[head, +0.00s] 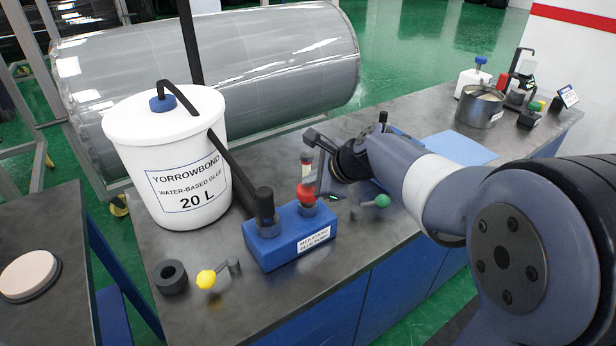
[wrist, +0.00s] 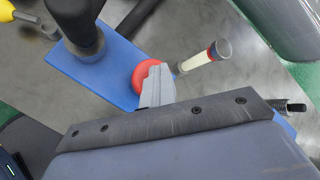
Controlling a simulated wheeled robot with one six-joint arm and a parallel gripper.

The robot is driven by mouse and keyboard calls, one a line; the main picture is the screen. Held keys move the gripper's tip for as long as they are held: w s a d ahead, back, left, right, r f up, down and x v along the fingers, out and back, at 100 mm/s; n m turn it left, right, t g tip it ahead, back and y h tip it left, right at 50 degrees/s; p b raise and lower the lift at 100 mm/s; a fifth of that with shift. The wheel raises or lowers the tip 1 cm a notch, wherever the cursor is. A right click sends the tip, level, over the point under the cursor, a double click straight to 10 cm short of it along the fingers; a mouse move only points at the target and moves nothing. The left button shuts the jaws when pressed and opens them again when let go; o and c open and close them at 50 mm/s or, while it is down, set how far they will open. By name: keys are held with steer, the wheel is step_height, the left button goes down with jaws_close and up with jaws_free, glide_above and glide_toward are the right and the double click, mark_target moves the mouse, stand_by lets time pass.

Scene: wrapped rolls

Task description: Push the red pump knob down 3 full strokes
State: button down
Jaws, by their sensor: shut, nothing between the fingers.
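The red pump knob (head: 306,192) stands on the blue pump block (head: 272,250), which carries a white label on its front. My gripper (head: 318,190) is shut and empty, with its tips beside or over the knob in the head view. In the wrist view the red knob (wrist: 146,76) is partly hidden behind the closed fingers (wrist: 158,82). The fingertips overlap the knob there, and I cannot tell whether they touch it. How far down the knob sits is not clear.
A white glue bucket (head: 190,160) stands behind the block, joined by a black hose (head: 232,162). A black cylinder (head: 264,206) rises from the block's left end. Yellow (head: 206,279) and green (head: 382,201) knobs flank the block. A clear tube (wrist: 204,57) is close to the fingers.

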mark_target(312, 190)
steer(key=shift+f+b, duration=0.4)
steer(key=shift+f, duration=0.3)
steer(key=shift+r, duration=0.1)
stand_by(0.4)
steer(key=shift+r+p, duration=2.7)
steer(key=shift+r, duration=0.1)
step_height(312, 190, up, 5)
steer(key=p, duration=0.4)
steer(key=shift+p, duration=0.4)
steer(key=shift+f, duration=0.15)
step_height(312, 190, down, 3)
steer(key=b, duration=0.3)
steer(key=shift+f, duration=0.15)
steer(key=shift+b, duration=1.05)
